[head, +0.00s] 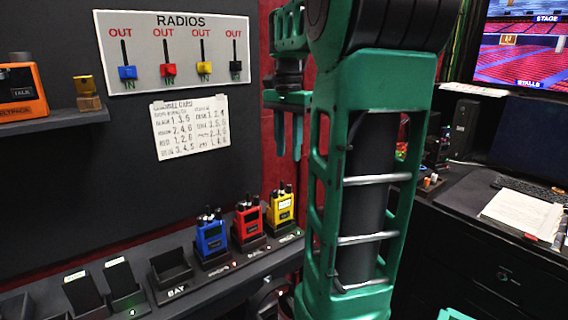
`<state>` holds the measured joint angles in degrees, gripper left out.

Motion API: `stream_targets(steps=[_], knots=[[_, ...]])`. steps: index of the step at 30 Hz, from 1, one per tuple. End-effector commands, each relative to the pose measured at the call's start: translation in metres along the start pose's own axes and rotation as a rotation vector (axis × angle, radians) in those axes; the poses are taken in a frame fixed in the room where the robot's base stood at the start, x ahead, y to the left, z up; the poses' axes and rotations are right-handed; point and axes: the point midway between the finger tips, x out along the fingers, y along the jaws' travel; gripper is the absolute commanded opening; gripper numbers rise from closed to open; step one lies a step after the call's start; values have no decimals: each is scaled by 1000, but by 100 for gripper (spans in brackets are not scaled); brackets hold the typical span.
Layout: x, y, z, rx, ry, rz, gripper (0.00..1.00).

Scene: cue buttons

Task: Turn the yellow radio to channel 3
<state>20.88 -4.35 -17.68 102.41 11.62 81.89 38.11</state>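The yellow radio (281,208) stands upright in its dock on the shelf along the wall, at the right end of a row of radios. Dark knobs or stubs show on its top, but the channel it is set to is too small to read. My gripper (288,148) hangs above and slightly right of the yellow radio in the picture, its two green fingers pointing down. The fingers are apart with nothing between them, and they do not touch the radio.
The red radio (248,220) and the blue radio (211,236) stand close left of the yellow one. An empty dock (170,268) is further left. A RADIOS board (178,50) and a paper list (189,127) hang above. A desk (480,220) is at right.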

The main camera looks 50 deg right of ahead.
Motion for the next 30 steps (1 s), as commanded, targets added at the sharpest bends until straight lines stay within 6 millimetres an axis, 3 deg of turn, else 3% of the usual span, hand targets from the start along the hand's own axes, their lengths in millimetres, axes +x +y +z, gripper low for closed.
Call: stream_targets(steps=[16, 30], knots=[[-9, 0, 0, 18, -1, 0, 31], [-13, 3, -2, 352, -6, -1, 31]])
